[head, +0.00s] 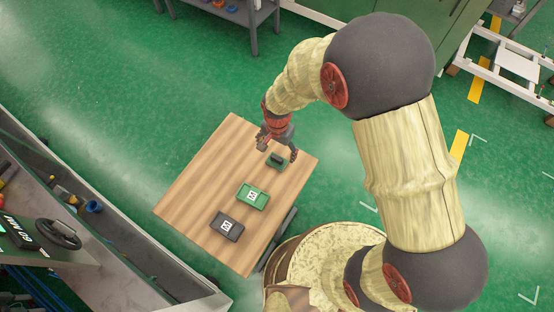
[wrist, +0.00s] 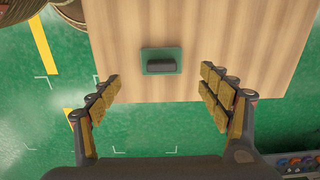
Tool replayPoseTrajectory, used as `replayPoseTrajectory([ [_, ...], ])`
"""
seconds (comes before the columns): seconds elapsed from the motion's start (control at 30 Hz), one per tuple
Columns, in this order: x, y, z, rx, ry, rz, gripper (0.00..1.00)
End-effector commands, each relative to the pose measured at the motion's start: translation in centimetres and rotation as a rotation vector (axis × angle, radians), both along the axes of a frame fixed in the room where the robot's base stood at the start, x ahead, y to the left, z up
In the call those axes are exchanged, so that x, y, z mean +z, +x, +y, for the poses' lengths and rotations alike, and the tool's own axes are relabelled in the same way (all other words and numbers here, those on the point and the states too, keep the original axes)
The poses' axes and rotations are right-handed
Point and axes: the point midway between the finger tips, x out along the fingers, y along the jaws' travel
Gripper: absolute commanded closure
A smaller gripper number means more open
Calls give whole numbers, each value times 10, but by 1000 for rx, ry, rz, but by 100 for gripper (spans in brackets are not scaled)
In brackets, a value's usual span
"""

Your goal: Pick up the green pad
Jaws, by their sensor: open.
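A small green pad (head: 284,164) with a dark raised block on its top lies near the far right end of a wooden table. It also shows in the wrist view (wrist: 145,67), ahead of and between the fingers. My gripper (head: 278,150) is over that end of the table, close to the pad. In the wrist view my gripper (wrist: 159,80) is open, with its two padded fingers wide apart and nothing between them. I cannot tell its exact height above the pad.
The wooden table (head: 190,190) also bears a green case (head: 243,203) with a white label and a dark case (head: 235,235) with a similar label. Bare wood lies around them. A machine with a handwheel (head: 58,234) stands at the left.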

Motion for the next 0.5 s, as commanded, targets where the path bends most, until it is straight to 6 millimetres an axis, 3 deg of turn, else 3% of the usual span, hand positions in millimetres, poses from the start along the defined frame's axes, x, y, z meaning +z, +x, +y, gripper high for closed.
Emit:
replayPoseTrajectory([
  [0.5,-55,2,2,-1,-2,3,22],
])
